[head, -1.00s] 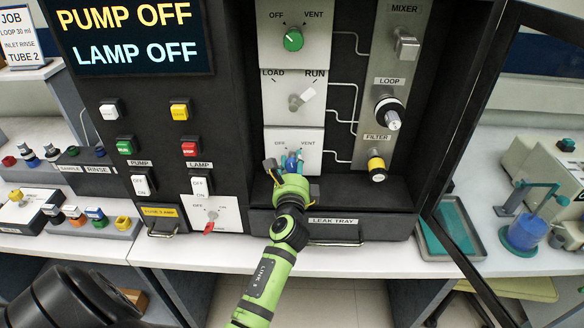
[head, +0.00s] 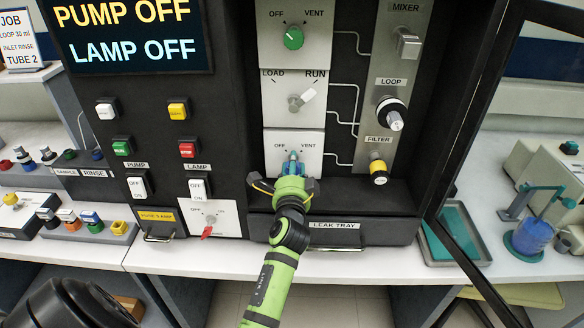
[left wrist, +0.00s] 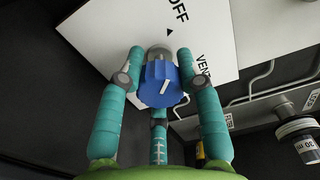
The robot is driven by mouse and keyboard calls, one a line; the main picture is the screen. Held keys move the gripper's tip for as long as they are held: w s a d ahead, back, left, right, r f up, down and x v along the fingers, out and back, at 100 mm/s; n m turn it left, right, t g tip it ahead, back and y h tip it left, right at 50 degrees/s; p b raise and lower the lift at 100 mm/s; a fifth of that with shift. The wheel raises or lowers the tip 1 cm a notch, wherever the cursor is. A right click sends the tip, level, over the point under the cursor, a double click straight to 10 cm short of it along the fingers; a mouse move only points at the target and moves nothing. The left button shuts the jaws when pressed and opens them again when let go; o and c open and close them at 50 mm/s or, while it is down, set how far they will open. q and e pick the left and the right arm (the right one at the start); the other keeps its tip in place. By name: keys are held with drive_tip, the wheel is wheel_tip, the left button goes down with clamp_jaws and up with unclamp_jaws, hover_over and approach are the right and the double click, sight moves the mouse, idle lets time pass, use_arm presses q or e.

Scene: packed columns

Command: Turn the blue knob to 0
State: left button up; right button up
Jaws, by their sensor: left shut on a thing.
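The blue knob (left wrist: 159,84) sits on a white plate (left wrist: 110,40) marked OFF and VENT. It has a short white line on its face; I cannot tell exactly which mark it points at. My left gripper (left wrist: 160,62) has teal fingers on both sides of the knob and is shut on it. In the head view the left gripper (head: 291,160) reaches the lowest OFF/VENT plate (head: 309,160) and mostly hides the knob. My right gripper is not in view.
Above are a grey LOAD/RUN lever (head: 300,100) and a green OFF/VENT knob (head: 293,38). To the right are the LOOP knob (head: 390,114) and the yellow FILTER knob (head: 378,168). The leak tray (head: 340,236) lies below. The display (head: 130,35) reads PUMP OFF, LAMP OFF.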

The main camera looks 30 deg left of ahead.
use_arm(q)
drive_tip(key=shift+d+f, duration=0.2)
drive_tip(key=shift+d, duration=0.1)
drive_tip(key=o, duration=1.1)
drive_tip(key=shift+w, duration=0.1)
drive_tip(key=shift+o, duration=0.2)
drive_tip(key=shift+w+d, duration=0.1)
drive_tip(key=shift+r, duration=0.1)
drive_tip(key=shift+r, duration=0.2)
drive_tip(key=shift+a+r, duration=0.2)
drive_tip(key=shift+r, duration=0.15)
drive_tip(key=r, duration=0.9)
drive_tip(key=shift+d, duration=0.25)
drive_tip(key=shift+f, duration=0.1)
